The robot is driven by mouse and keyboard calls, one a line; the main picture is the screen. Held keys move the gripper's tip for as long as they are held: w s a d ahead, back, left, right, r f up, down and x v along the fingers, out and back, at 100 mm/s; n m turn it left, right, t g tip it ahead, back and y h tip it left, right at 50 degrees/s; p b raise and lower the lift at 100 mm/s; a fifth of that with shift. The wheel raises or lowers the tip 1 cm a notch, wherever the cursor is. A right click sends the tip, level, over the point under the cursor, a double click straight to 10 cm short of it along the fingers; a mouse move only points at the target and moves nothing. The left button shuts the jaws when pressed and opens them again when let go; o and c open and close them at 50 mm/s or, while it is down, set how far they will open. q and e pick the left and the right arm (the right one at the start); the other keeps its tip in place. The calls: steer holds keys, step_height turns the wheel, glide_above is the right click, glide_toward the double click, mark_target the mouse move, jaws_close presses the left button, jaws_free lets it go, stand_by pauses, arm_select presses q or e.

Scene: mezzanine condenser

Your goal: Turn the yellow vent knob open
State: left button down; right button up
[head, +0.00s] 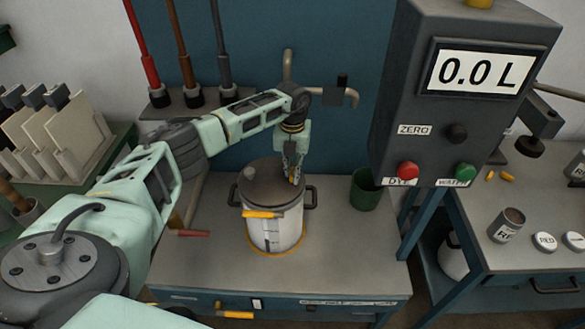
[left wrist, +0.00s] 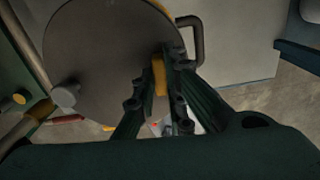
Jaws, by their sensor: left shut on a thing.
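A pot (head: 274,230) with a pale body and a dark round lid (head: 268,180) stands on the grey bench. The lid also shows in the left wrist view (left wrist: 105,65), with a grey round knob (left wrist: 66,96) on it. My left gripper (head: 294,177) reaches down over the right part of the lid. In the left wrist view its fingers (left wrist: 160,82) are shut on the yellow vent knob (left wrist: 159,74), near the lid's edge. The fingers hide much of the knob, and its turn angle cannot be told. My right gripper is not in view.
A tap (head: 345,95) is behind the pot. A dark green cup (head: 364,190) stands to its right. A grey control box (head: 460,90) reading 0.0 L hangs at the right. An orange bar (head: 262,214) shows at the pot's front. The bench's front right is clear.

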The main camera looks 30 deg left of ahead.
mark_target(292, 172)
arm_select(q)
steer(key=shift+w+a+r+n, duration=0.1)
steer(key=shift+n, duration=0.6)
steer(key=c, duration=1.8)
jaws_free()
step_height(292, 172, up, 12)
